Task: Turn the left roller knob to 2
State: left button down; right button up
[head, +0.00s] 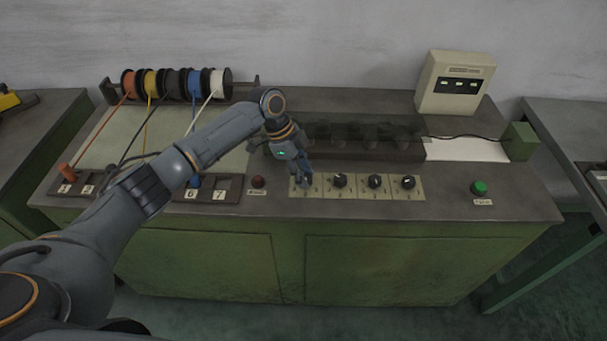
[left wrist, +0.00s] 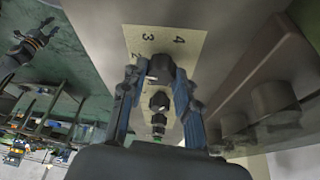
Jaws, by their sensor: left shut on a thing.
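The left roller knob (left wrist: 160,68) is a dark round knob on a cream scale plate (left wrist: 168,38) with the figures 2, 3 and 4 readable beside it. My left gripper (head: 304,184) reaches down over the leftmost place in the knob row and hides that knob in the head view. In the left wrist view its two blue-grey fingers stand on either side of the knob, shut on it. The knob's pointer direction is too dark to tell. What looks like my right gripper (left wrist: 22,50) shows small at the wrist view's upper left, far from the knobs; its jaws are unclear.
Three more knobs (head: 375,181) stand to the right in the same row. Dark rollers (head: 372,132) line up behind them. Wire spools (head: 178,84) stand at the back left.

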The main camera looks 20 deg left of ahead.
dwell(0.3)
pick_arm(q)
jog(key=c, duration=1)
grip_release()
jog(key=v, duration=1.2)
